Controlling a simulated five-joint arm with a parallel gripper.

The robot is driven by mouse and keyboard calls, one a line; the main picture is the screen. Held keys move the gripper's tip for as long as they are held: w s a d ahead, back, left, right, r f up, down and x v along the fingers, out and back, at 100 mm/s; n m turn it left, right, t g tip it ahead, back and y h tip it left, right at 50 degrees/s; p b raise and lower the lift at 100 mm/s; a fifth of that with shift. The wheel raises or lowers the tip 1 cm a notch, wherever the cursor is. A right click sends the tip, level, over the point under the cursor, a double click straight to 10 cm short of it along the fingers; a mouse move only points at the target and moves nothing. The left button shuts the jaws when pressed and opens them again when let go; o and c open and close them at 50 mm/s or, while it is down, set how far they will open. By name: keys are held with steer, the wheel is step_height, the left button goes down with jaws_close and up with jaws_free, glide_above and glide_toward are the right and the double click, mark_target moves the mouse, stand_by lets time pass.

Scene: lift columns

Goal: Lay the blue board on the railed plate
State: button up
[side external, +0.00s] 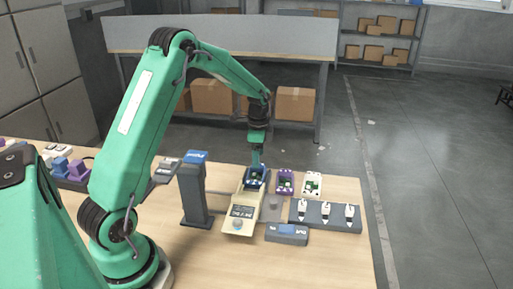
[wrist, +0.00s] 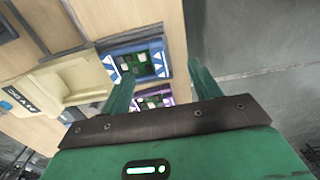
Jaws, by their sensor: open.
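The blue board (side external: 257,179), with a green circuit in its face, lies at the far end of a cream fixture (side external: 239,221). My gripper (side external: 257,164) is open above the blue board, pointing down. In the wrist view the blue board (wrist: 143,61) shows beyond and between the two green fingers (wrist: 163,84), nearer the left one. The fingers look apart from it, with nothing held. I cannot make out the rails of the railed plate clearly; a small dark plate (side external: 164,171) juts out left of a dark column (side external: 194,193).
A purple board (side external: 285,182) and a white board (side external: 312,184) lie to the right. A dark rack (side external: 325,220) with white pointed pieces and a low grey-blue box (side external: 287,234) stand nearer. Purple blocks (side external: 70,170) are at far left. The front table area is clear.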

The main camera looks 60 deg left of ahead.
steer(key=shift+r, duration=1.85)
steer(key=shift+s+d+r, duration=0.15)
steer(key=shift+d+r, duration=0.15)
steer(key=shift+r, duration=0.25)
steer(key=s+d+r+n+t, duration=0.3)
steer(key=s+d+r+n, duration=0.1)
steer(key=s+d+r, duration=0.7)
steer(key=s+d+r+n+t, duration=0.1)
steer(key=s+d+n, duration=0.1)
steer(key=s, duration=0.4)
steer(key=s+d+r+n+t, duration=0.1)
steer(key=s+d+r+n, duration=0.1)
steer(key=s, duration=0.5)
steer(key=shift+d+n+t, duration=0.3)
steer(key=shift+d+n, duration=0.2)
steer(key=shift+d, duration=0.5)
